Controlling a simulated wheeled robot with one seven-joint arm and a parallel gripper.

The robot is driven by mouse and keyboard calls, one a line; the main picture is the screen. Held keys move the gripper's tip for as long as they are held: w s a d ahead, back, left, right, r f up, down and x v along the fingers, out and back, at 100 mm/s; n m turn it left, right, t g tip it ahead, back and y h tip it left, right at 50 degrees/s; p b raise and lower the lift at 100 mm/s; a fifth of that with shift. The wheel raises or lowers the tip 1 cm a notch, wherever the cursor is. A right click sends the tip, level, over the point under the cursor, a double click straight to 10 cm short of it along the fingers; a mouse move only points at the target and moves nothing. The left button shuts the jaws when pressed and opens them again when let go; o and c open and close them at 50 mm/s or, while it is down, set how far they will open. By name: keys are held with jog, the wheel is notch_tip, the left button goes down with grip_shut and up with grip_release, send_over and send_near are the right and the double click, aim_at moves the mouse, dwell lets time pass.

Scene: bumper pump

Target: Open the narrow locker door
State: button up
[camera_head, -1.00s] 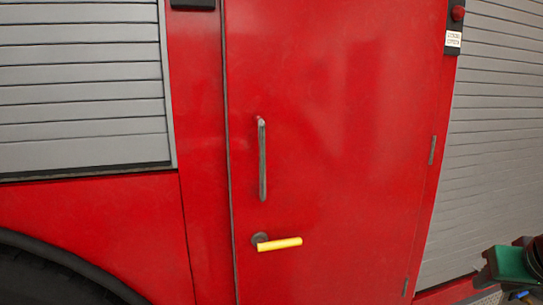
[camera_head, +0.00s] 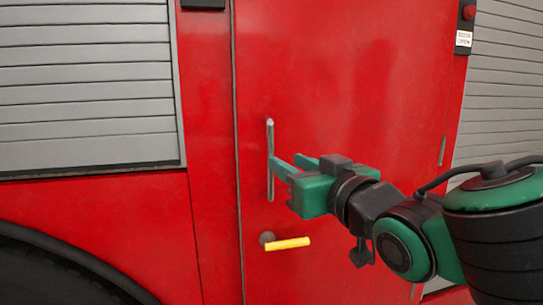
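The narrow locker door (camera_head: 340,80) is a tall red panel in the middle of the head view and looks closed. A vertical grey bar handle (camera_head: 270,135) is fixed near its left edge. Below it is a yellow lever (camera_head: 288,243) on a dark round mount, lying nearly level. My gripper (camera_head: 282,163) is green and points left at the bar handle, above the lever. Its two fingers are apart and nothing shows between them. The fingertips are close to the bar; I cannot tell whether they touch it.
Grey slatted shutters stand to the left (camera_head: 80,90) and right (camera_head: 510,90) of the door. A dark wheel (camera_head: 50,275) is at the lower left. Hinges (camera_head: 442,150) show on the door's right edge. My arm covers the lower right.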

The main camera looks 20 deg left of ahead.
aim_at(272, 154)
jog(key=x, duration=0.9)
jog(key=shift+w+a, duration=0.15)
jog(key=shift+w, duration=0.05)
